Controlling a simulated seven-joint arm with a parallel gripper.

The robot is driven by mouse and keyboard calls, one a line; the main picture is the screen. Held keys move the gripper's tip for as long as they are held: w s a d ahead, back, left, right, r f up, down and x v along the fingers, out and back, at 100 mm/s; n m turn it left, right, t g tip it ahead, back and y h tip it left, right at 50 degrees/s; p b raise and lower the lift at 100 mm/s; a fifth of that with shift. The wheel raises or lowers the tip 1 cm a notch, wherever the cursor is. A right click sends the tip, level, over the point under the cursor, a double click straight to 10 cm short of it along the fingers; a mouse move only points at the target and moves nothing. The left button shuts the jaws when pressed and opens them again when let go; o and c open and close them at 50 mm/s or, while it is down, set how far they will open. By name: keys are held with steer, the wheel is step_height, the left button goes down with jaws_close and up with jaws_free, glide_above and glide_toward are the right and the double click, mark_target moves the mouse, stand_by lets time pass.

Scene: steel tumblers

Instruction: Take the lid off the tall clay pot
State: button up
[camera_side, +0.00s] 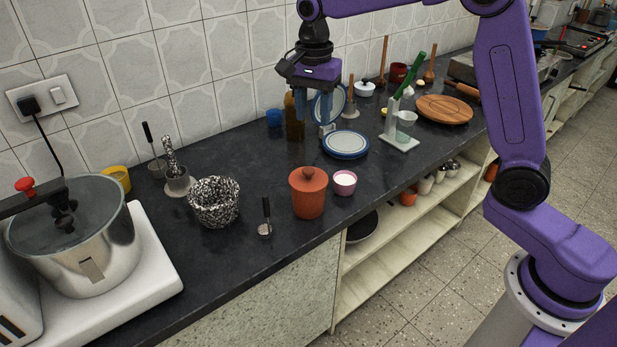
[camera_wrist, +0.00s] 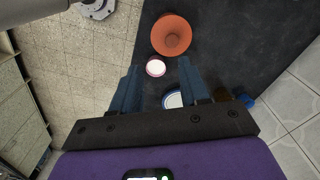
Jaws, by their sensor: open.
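The clay pot (camera_side: 308,201) is orange-red and stands upright on the dark counter, near its front edge. Its lid (camera_side: 308,178) sits on top, with a small knob in the middle. In the wrist view the pot (camera_wrist: 172,36) shows from above as an orange round, ahead of the fingertips. My gripper (camera_side: 313,118) is open, with nothing seen between its blue fingers. It hangs pointing down in the air, above and behind the pot, apart from it. The fingers also show in the wrist view (camera_wrist: 159,66).
A pink cup (camera_side: 344,183) with white contents stands close to the pot's right. A blue-rimmed plate (camera_side: 346,145), a brown bottle (camera_side: 294,116) and a blue cup (camera_side: 274,118) are behind. A speckled bowl (camera_side: 214,202) and a small dark-handled tool (camera_side: 266,218) lie left.

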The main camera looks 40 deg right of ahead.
steer(key=w+d+m, duration=0.2)
steer(key=w+m, duration=0.1)
glide_above(309, 169)
steer(key=f, duration=1.2)
steer(key=shift+s+f, duration=0.1)
steer(key=shift+s, duration=0.1)
steer(key=shift+w+f, duration=0.2)
steer(key=shift+f, duration=2.5)
steer(key=c, duration=0.8)
